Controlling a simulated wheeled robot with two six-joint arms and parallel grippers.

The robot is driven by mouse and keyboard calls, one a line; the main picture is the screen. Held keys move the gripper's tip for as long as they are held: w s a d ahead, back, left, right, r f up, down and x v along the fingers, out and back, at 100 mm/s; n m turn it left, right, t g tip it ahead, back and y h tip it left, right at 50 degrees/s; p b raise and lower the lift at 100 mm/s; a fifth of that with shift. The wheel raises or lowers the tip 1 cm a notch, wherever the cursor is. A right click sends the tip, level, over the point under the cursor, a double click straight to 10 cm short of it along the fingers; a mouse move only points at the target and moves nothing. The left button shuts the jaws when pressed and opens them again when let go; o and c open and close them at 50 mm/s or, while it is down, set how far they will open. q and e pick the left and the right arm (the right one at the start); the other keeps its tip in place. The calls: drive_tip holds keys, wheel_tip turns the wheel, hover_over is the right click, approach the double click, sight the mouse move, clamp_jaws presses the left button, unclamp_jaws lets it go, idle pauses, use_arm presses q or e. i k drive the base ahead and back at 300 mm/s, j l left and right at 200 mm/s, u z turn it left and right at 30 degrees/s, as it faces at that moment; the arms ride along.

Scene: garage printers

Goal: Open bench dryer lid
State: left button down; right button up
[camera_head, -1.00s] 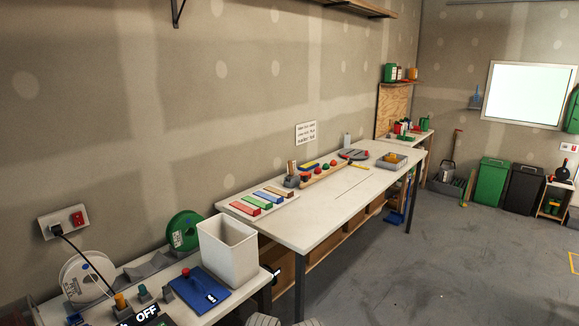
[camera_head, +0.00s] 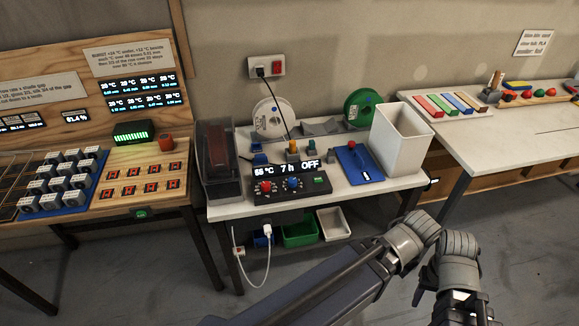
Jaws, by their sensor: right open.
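The bench dryer (camera_head: 222,187) appears to be the dark box with a smoky, see-through cover at the left end of the small white table. A reddish shape shows dimly inside. I cannot tell clearly where its lid ends, but it looks closed. My right gripper (camera_head: 458,300) is open at the bottom right, in front of the table and well away from the dryer. Its fingertips are hard to make out. My left gripper is not in view.
A blue plate (camera_head: 358,165) with a red knob, a white bin (camera_head: 399,140) and white and green spools (camera_head: 364,108) share the table. A wooden bench (camera_head: 150,205) stands close on the left, a long white table (camera_head: 500,130) on the right. Green and white trays lie below.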

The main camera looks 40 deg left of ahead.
sight(216, 152)
drive_tip(key=u, duration=1.9)
drive_tip(key=i+j+u, duration=0.3)
drive_tip(key=i, duration=0.2)
